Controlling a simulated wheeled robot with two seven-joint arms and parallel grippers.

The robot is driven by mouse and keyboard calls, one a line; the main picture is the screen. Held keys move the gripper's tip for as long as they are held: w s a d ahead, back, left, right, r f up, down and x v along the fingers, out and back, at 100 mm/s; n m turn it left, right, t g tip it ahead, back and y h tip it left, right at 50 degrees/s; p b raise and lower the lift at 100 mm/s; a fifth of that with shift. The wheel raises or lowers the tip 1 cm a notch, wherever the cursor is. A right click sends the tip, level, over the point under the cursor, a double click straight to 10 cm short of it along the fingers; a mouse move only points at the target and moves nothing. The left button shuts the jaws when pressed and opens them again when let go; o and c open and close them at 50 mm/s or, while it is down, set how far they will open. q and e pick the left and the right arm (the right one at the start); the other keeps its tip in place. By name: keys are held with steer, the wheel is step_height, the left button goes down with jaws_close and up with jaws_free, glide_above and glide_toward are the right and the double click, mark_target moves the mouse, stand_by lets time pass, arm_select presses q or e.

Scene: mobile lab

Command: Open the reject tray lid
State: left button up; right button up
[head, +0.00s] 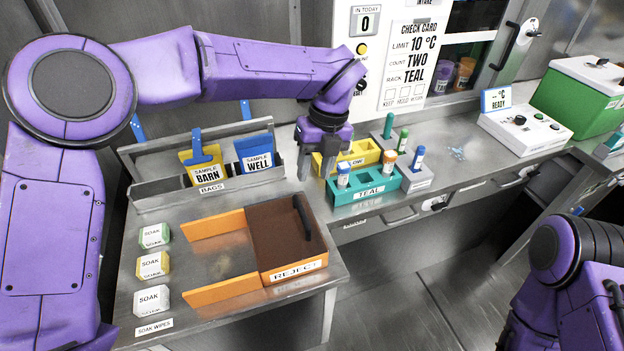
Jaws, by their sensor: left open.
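The reject tray (298,271) stands at the front right of the near steel bench, with a white REJECT label. Its brown lid (277,235) lies flat over the right part, with a black bar handle (302,217) near its right edge. Two orange strips (215,224) run left from the lid, with bare steel between them. My left gripper (320,172) points down, open, behind and to the right of the lid, apart from the handle and close to the yellow rack. My right arm shows at the lower right; its gripper is out of view.
A yellow rack (367,149) and a teal rack (350,197) with capped vials stand right of my left gripper. A steel bag holder (150,192) stands behind the tray. Several soak wipe packs (152,265) lie left. The bench's right edge is close to the tray.

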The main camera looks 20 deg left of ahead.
arm_select(q)
steer(key=p, duration=0.1)
glide_above(302, 211)
steer(key=f, duration=0.5)
steer(key=shift+s+d+f, duration=0.25)
steer(key=shift+d+f, duration=0.05)
steer(key=shift+f, duration=0.1)
steer(key=f, duration=0.1)
steer(key=w+f, duration=0.1)
steer(key=f, duration=0.1)
steer(key=f+p, duration=0.1)
steer(key=shift+w+a+f, duration=0.15)
steer(key=shift+w, duration=0.15)
steer(key=shift+s+r, duration=0.25)
steer(key=shift+s, duration=0.15)
steer(key=c, duration=0.5)
jaws_close()
arm_select(e)
steer(key=shift+s+r, duration=0.2)
steer(key=shift+r, duration=0.3)
steer(key=shift+s+r, duration=0.2)
steer(key=shift+r, duration=0.3)
